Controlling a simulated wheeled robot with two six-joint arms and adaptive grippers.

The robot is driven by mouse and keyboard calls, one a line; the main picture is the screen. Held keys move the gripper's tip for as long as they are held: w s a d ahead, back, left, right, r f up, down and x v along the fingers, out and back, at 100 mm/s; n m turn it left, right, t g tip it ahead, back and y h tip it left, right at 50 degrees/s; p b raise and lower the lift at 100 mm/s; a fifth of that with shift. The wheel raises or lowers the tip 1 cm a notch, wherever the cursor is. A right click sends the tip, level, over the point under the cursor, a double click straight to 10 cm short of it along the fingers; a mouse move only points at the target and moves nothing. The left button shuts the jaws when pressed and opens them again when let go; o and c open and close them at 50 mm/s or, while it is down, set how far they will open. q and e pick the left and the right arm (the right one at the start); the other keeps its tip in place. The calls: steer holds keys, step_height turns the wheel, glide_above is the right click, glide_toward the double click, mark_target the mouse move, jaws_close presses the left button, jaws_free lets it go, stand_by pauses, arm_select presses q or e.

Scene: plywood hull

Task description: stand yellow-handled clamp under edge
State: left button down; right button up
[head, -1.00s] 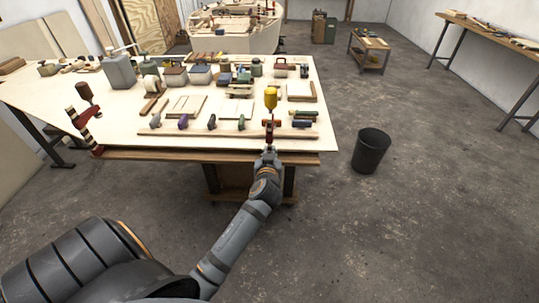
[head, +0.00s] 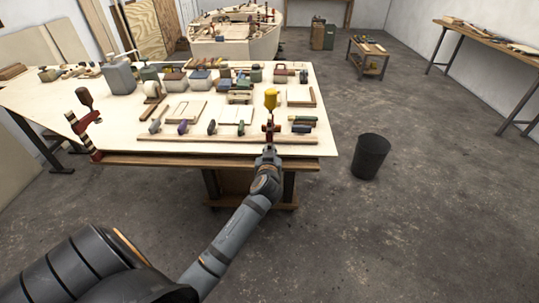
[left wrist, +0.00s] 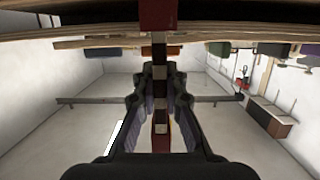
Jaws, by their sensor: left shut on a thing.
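The yellow-handled clamp (head: 270,100) stands upright at the front edge of the big worktable (head: 200,147), right of its middle. Its yellow handle is up, above the table top. My left gripper (head: 268,153) is shut on the clamp's bar, just in front of the edge. In the left wrist view, the fingers (left wrist: 160,100) close around the striped bar, and a red clamp part (left wrist: 158,14) overlaps the table edge at the top. Whether the clamp touches the table cannot be told. My right gripper is not in view.
A black bin (head: 370,156) stands on the floor at the right. The floor between is clear.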

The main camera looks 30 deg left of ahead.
arm_select(q)
steer(key=shift+w+a+r, duration=0.1)
steer(key=shift+w+a, duration=0.45)
steer(key=shift+w, duration=0.3)
steer(key=c, duration=1.4)
jaws_free()
steer(key=shift+o, duration=0.2)
steer(key=shift+s, duration=0.1)
steer(key=shift+s+d, duration=0.2)
steer(key=v, duration=1.1)
steer(key=shift+s+d, duration=0.15)
steer(key=shift+s, duration=0.05)
steer(key=shift+r, duration=0.1)
